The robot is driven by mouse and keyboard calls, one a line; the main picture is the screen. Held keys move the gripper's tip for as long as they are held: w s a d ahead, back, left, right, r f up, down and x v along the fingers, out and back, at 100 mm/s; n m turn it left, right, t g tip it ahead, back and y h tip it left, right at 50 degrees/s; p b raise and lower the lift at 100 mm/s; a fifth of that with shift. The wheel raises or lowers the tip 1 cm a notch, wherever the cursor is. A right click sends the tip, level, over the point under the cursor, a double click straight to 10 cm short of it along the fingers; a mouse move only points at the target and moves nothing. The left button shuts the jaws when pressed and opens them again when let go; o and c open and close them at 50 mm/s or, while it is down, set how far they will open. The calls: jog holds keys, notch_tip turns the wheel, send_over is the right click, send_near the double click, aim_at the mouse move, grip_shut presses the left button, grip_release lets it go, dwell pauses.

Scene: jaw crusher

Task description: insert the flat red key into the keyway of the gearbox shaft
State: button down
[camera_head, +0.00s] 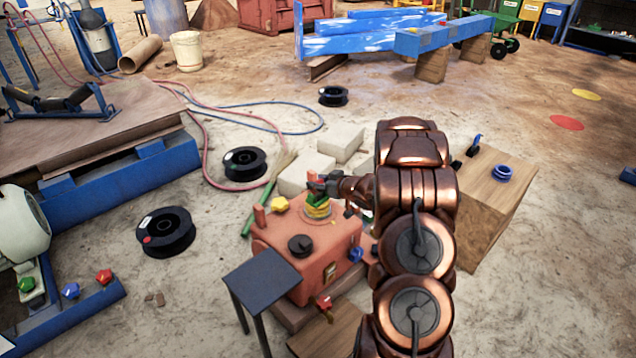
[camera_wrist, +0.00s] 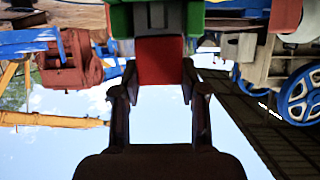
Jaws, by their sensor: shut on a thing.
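The orange-red gearbox (camera_head: 300,240) stands on the floor in the middle of the head view. Its short upright shaft (camera_head: 317,207), with green and yellow parts, rises from the top. My gripper (camera_head: 325,184) is level with the shaft's upper end, reaching in from the right. In the wrist view my gripper (camera_wrist: 160,75) is shut on the flat red key (camera_wrist: 160,60), which shows between the fingertips. The key's far end meets or overlaps a green part with a grey middle (camera_wrist: 155,16). I cannot tell whether the key is in the keyway.
A small dark table (camera_head: 262,280) stands in front of the gearbox. A wooden box (camera_head: 492,200) with a blue ring (camera_head: 502,173) stands to the right. Pale blocks (camera_head: 306,172) lie behind the gearbox. Black spools (camera_head: 165,232) and hoses lie on the floor to the left.

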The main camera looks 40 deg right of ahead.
jog(key=c, duration=0.5)
grip_release()
jog(key=shift+c, duration=0.2)
jog(key=v, duration=1.2)
jog(key=shift+f, duration=0.1)
